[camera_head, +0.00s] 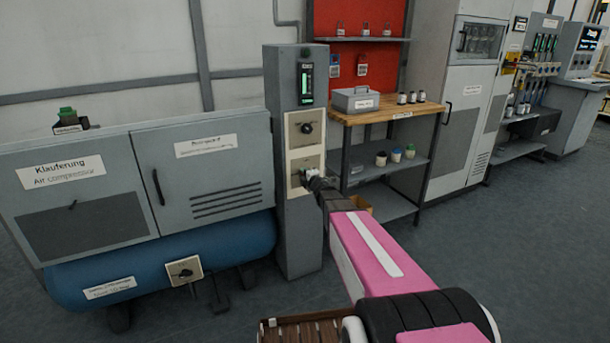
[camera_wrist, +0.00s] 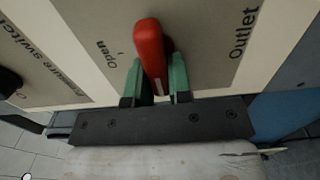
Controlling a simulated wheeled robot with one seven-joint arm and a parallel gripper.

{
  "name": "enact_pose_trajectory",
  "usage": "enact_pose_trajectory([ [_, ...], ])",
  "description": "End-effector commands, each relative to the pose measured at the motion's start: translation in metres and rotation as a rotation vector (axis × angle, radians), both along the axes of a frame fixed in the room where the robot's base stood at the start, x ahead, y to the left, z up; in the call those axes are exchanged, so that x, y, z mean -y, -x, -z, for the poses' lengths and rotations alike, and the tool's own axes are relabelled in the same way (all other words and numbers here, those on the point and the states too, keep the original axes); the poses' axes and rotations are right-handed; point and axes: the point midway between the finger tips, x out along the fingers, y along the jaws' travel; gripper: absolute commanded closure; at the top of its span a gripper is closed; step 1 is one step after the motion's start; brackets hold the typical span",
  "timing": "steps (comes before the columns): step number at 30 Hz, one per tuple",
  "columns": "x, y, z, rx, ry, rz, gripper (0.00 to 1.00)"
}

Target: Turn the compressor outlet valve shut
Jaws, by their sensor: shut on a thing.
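The outlet valve's red lever (camera_wrist: 149,45) stands out from a cream plate (camera_wrist: 205,45) in the wrist view. The plate reads "Outlet" to the right and "Open" with a small tick to the left of the lever. My gripper (camera_wrist: 158,80) has its green fingers on both sides of the lever, shut on it. In the head view my gripper (camera_head: 309,175) is at the lower cream plate (camera_head: 295,163) on a grey column (camera_head: 298,235). There it hides the lever. The lever's exact angle against the marks is hard to tell.
A black pressure-switch knob (camera_wrist: 9,82) sits left of the lever. The grey compressor (camera_head: 205,170) with its blue tank (camera_head: 165,262) stands left of the column. A wooden-topped bench (camera_head: 385,112) stands close on the right. The floor (camera_head: 500,240) at right is clear.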

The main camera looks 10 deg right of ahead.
Motion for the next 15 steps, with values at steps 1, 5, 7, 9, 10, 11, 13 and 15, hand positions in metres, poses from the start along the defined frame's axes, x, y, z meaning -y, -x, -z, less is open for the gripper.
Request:
enact_pose_trajectory([
  [1, -0.0008, 0.0009, 0.0009, 0.000, 0.006, -0.002, 1.00],
  [5, -0.0008, 0.0009, 0.0009, 0.000, 0.007, -0.002, 1.00],
  [7, -0.0008, 0.0009, 0.0009, 0.001, 0.008, -0.002, 1.00],
  [9, -0.0008, 0.0009, 0.0010, 0.001, 0.008, -0.002, 1.00],
  [10, -0.0008, 0.0009, 0.0010, 0.001, 0.008, -0.002, 1.00],
  [11, -0.0007, 0.0010, 0.0010, 0.001, 0.008, -0.002, 0.71],
  [13, -0.0007, 0.0008, 0.0008, 0.000, 0.007, -0.001, 0.55],
  [15, -0.0005, 0.0007, 0.0007, 0.000, 0.006, -0.001, 0.55],
])
